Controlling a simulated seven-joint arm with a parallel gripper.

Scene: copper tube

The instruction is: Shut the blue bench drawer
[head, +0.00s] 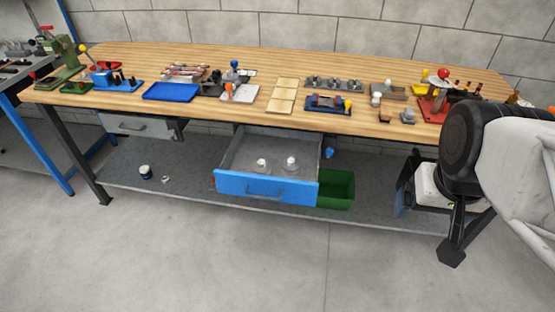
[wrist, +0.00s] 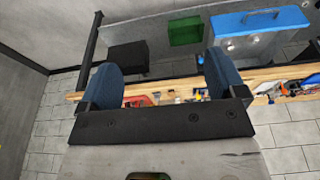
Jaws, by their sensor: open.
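The blue bench drawer (head: 230,184) hangs under the workbench and is pulled well out, its blue front and handle facing the floor side. Two clear, white-topped items lie inside it. The drawer also shows at the top right of the wrist view (wrist: 230,24). My gripper (head: 403,185) is to the right of the drawer, below the bench top, and apart from it. In the wrist view my gripper (wrist: 160,66) has its two blue fingers spread wide with nothing between them.
A green bin (head: 336,190) stands right beside the drawer on the lower shelf (head: 200,192). A grey drawer (head: 137,126) at the left is shut. The wooden bench top (head: 330,66) is crowded with tools and trays. The floor in front is clear.

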